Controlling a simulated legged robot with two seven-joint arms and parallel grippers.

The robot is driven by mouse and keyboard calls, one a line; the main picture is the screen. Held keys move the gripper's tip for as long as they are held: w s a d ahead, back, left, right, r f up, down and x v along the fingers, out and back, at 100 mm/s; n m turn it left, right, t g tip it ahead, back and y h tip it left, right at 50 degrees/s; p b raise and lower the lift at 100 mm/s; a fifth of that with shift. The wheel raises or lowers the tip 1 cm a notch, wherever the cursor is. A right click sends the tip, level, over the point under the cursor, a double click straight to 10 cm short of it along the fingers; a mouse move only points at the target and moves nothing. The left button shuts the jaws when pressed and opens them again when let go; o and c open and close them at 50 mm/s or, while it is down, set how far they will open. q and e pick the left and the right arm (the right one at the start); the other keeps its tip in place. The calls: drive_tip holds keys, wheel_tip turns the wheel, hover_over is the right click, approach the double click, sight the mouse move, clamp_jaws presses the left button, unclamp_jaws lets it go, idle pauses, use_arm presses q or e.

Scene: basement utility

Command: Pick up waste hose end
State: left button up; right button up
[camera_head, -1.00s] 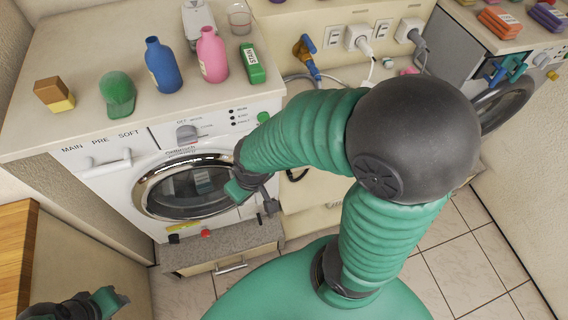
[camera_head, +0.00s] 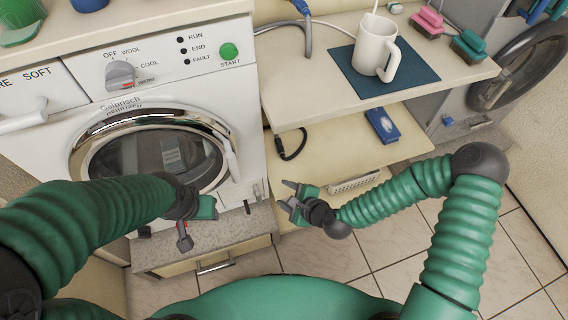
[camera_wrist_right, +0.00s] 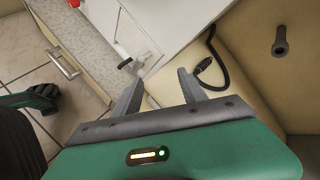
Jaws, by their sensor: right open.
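My right gripper (camera_head: 288,197) is open and empty, below and in front of the hose. In the wrist view its fingers (camera_wrist_right: 158,92) are spread, the right one close below the hose end with no clear contact. My left gripper (camera_head: 196,222) is in front of the washer's lower door, its fingers unclear.
The washing machine (camera_head: 165,100) stands at left above a low drawer unit (camera_head: 205,255). Right of it, a counter (camera_head: 310,85) holds a white mug (camera_head: 376,48) on a blue mat. A lower shelf (camera_head: 345,140) holds a blue box (camera_head: 381,124). A dark stub (camera_wrist_right: 281,40) juts from the panel.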

drive_tip(key=w+f+m+t+b, duration=0.3)
drive_tip(key=f+m, duration=0.1)
drive_tip(key=m, duration=0.2)
drive_tip(key=m+t+h+b, duration=0.2)
drive_tip(key=m+h+b, duration=0.1)
drive_tip(key=m, duration=0.5)
approach(282, 151)
drive_tip(key=b+x, duration=0.2)
drive_tip(key=x, duration=0.1)
drive_tip(key=b+x, duration=0.1)
drive_tip(key=x, duration=0.1)
drive_tip(key=shift+d+f+b, duration=0.2)
drive_tip(key=shift+d+b, duration=0.15)
drive_tip(key=b+x, duration=0.1)
drive_tip(key=x, duration=0.1)
drive_tip(key=b+x, duration=0.2)
drive_tip(key=x, duration=0.1)
drive_tip(key=shift+a, duration=0.4)
drive_tip(key=shift+w+a, duration=0.1)
drive_tip(key=shift+w, duration=0.2)
use_arm(q)
drive_tip(key=s+x, duration=0.1)
drive_tip(key=x, duration=0.7)
drive_tip(key=s+x, duration=0.2)
drive_tip(key=x, duration=0.5)
drive_tip(key=shift+s+f, duration=0.35)
drive_tip(key=shift+f, duration=0.45)
use_arm(e)
drive_tip(key=shift+r, duration=0.1)
clamp_jaws()
